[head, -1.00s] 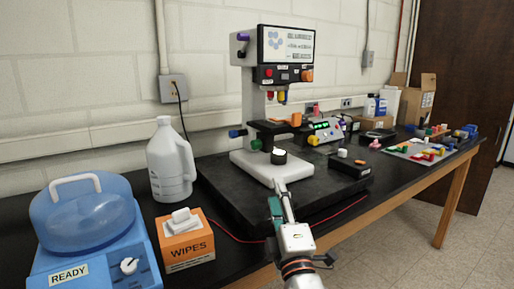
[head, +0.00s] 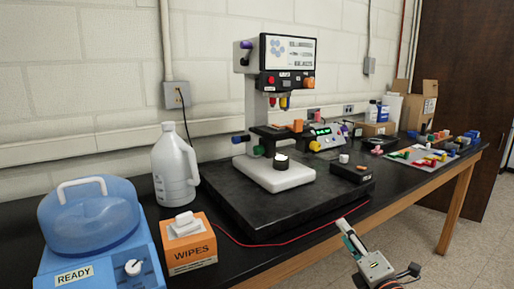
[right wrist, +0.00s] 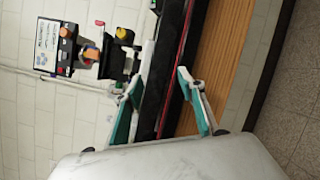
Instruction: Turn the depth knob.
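A white press-like instrument (head: 257,105) stands on a black slab on the bench. It carries several knobs: a purple one (head: 246,45) at the upper left, an orange one (head: 308,83) on the panel, a blue one (head: 241,139) and a green one (head: 258,151) lower left. I cannot read which is the depth knob. My right gripper (head: 347,228) is low in front of the bench's front edge, well apart from the instrument. In the right wrist view its teal-padded fingers (right wrist: 160,85) are spread and empty, and the instrument shows sideways beyond. My left gripper is not in view.
A blue lidded machine (head: 95,240) with a dial, a wipes box (head: 188,245) and a white jug (head: 174,172) stand to the left. A red cable (head: 290,240) runs along the front.

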